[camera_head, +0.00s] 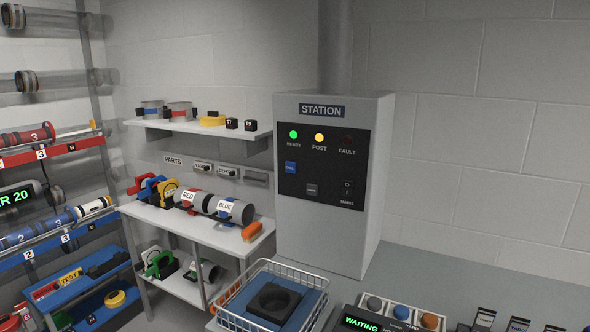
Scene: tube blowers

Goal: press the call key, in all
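The grey station box (336,185) stands on the counter with a black panel on its front. On the panel is a blue square key (290,168); its small lettering seems to read CALL. A dark grey key (312,190) sits lower and to its right. A mains switch (347,188) is at the panel's right. The READY lamp (293,134) glows green and the POST lamp (319,137) glows yellow. The FAULT lamp (347,138) is dark. Neither of my grippers shows in the head view, and nothing covers the panel.
A wire basket (228,318) with a black block (273,302) on a blue pad stands before the station. A console with a display reading WAITING (361,324) and round buttons (400,312) is at the bottom. Shelves with tubes (235,211) are left.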

